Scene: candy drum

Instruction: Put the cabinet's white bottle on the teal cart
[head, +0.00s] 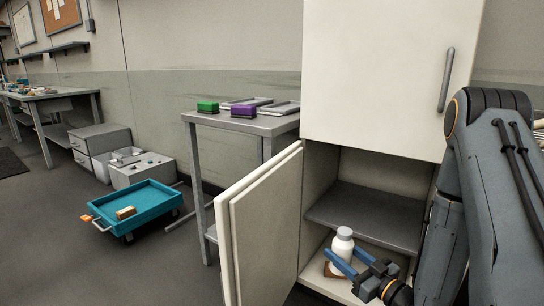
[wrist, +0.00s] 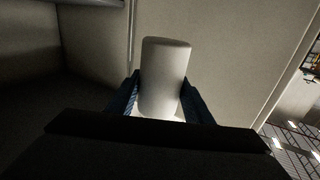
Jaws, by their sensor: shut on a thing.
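The white bottle (head: 342,246) stands upright low inside the open cabinet (head: 372,75), under its grey shelf. My gripper (head: 350,262) reaches in from the right, with its blue fingers shut on the bottle's sides. In the wrist view, the bottle (wrist: 165,75) sits between the two fingers (wrist: 160,98). I cannot tell whether its base touches the cabinet floor. The teal cart (head: 160,214) is on the floor at left, with a small tan block (head: 126,212) in its tray.
The cabinet's lower door (head: 262,230) stands open on the left side. A brown item (head: 331,271) lies by the bottle's base. Floor in front of the cart is clear.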

